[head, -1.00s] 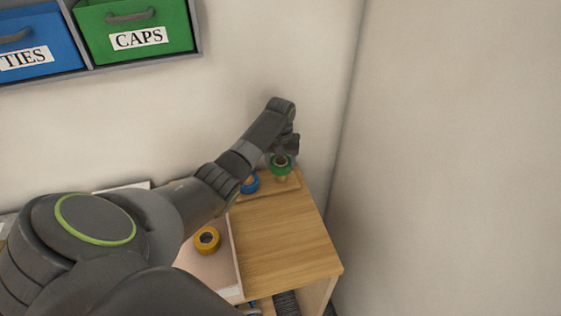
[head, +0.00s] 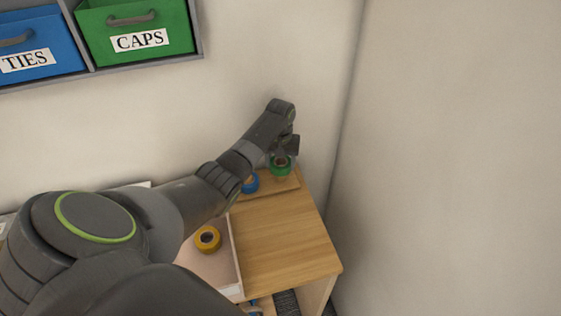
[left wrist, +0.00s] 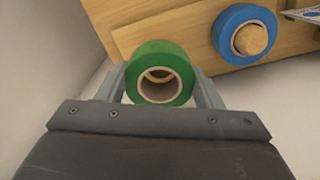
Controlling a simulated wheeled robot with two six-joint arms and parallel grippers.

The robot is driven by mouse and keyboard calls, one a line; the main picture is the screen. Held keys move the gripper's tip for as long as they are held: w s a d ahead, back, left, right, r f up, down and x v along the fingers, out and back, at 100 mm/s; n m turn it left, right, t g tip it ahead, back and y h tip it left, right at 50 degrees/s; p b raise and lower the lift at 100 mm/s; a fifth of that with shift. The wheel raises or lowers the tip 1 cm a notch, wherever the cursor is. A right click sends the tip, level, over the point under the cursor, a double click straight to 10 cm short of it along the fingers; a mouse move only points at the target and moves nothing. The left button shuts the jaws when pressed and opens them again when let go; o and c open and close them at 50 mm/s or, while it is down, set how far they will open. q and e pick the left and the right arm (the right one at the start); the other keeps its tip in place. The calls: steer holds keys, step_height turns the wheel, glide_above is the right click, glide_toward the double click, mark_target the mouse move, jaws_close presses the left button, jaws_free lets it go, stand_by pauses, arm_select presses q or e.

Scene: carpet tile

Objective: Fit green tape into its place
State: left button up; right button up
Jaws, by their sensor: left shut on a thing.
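The green tape (head: 281,166) is a roll held between the fingers of my left gripper (head: 284,158). In the left wrist view the green tape (left wrist: 160,74) sits between the two fingertips (left wrist: 162,88), its hole facing the camera, with something wooden showing inside the hole. A wooden board (head: 288,184) lies under it at the back of the table. The blue tape (head: 250,184) is around a wooden peg on that board, left of the green tape; it also shows in the left wrist view (left wrist: 244,34). My right gripper is not in view.
A yellow tape roll (head: 208,239) lies in a shallow tray (head: 236,262) at the table's left. The wooden tabletop (head: 285,240) in front of the board is clear. Walls stand close behind and to the right.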

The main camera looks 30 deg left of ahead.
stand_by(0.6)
arm_select(q)
steer(key=shift+f+b, duration=0.8)
steer(key=shift+f, duration=0.8)
steer(key=shift+f, duration=0.8)
stand_by(0.7)
steer(key=o, duration=1.1)
steer(key=shift+c, duration=0.2)
